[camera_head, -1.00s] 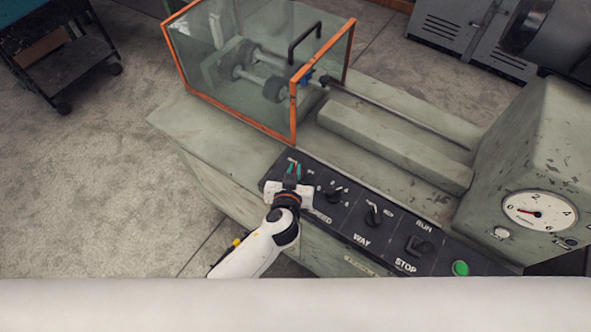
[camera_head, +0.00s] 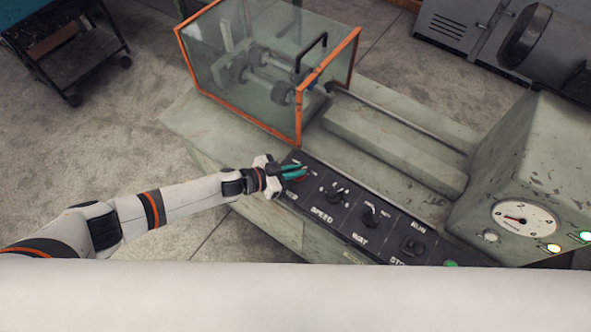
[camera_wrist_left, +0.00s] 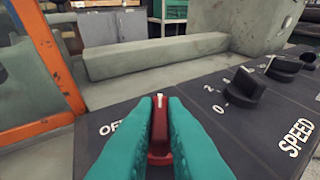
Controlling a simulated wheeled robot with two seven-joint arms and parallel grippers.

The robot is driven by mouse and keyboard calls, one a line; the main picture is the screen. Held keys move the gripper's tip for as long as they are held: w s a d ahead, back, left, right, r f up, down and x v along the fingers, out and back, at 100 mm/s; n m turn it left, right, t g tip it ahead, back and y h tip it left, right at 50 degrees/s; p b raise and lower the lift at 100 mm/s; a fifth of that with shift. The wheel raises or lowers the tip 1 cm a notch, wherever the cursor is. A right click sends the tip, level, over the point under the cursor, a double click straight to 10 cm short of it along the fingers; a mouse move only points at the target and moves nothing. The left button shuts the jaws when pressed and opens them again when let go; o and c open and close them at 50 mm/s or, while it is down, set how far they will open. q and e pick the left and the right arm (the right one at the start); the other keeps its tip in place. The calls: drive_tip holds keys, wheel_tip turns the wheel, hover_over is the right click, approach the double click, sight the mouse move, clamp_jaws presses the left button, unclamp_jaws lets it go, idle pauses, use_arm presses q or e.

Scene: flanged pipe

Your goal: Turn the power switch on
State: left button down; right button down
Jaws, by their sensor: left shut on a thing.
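The power switch is a red knob with a white mark on top, and it shows in the left wrist view (camera_wrist_left: 160,128). Its mark points away from the wrist camera, and a partly hidden label reading "OF" is at its left. My left gripper (camera_head: 297,173) has teal fingers, which also show in the left wrist view (camera_wrist_left: 160,112). They are shut on the red switch, one on each side. In the head view the fingers mostly cover the switch. My right gripper is in no view.
The black control panel (camera_head: 385,228) also carries the SPEED knob (camera_head: 334,194), the WAY knob (camera_head: 372,217) and a RUN/STOP switch (camera_head: 413,245). An orange-framed glass guard (camera_head: 298,100) stands behind. A yellow lamp (camera_head: 554,248) and a green lamp (camera_head: 585,236) glow near the gauge (camera_head: 524,219).

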use_arm(q)
drive_tip(key=shift+w+a+m+g+h+b, duration=0.15)
drive_tip(key=shift+m+g+h+b, duration=0.3)
drive_tip(key=shift+m+g, duration=0.4)
drive_tip(key=shift+w+d+m+g+h+b, duration=0.1)
drive_tip(key=shift+m+g+h+b, duration=0.15)
drive_tip(key=shift+m+g+b, duration=0.45)
drive_tip(key=shift+m+g, duration=0.25)
drive_tip(key=shift+g, duration=0.1)
drive_tip(key=c, duration=1.5)
unclamp_jaws()
drive_tip(key=b+v, duration=0.1)
drive_tip(key=v, duration=1.1)
